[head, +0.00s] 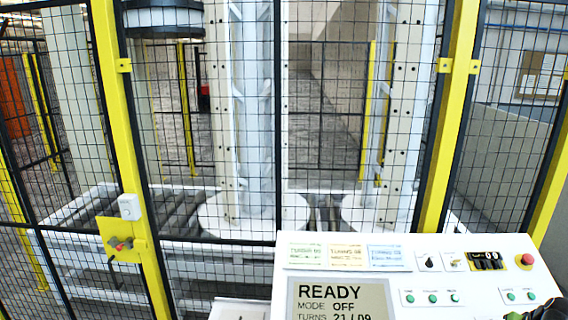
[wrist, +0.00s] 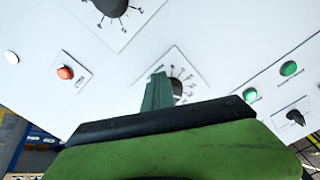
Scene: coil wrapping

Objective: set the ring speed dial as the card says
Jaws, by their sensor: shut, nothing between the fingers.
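My gripper (wrist: 157,92) shows in the wrist view as a green finger pressed together, pointing at the white panel. Just behind and right of its tip is a dark dial (wrist: 178,88) with a fan of scale marks on a square plate. The finger hides part of this dial, and I cannot tell whether they touch. A second, larger dark dial (wrist: 110,5) is cut off by the top edge. The labels are too small to tell which is the ring speed dial. In the head view, three cards, green (head: 307,256), orange (head: 350,257) and blue (head: 390,257), lie on the panel; their small print is blurred.
The screen (head: 340,300) reads READY, MODE OFF. A red button (wrist: 65,72), green buttons (wrist: 250,95) and a black switch (wrist: 296,117) surround the dials. A red stop button (head: 525,260) sits at the panel's right. A yellow-framed mesh fence (head: 125,120) stands behind.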

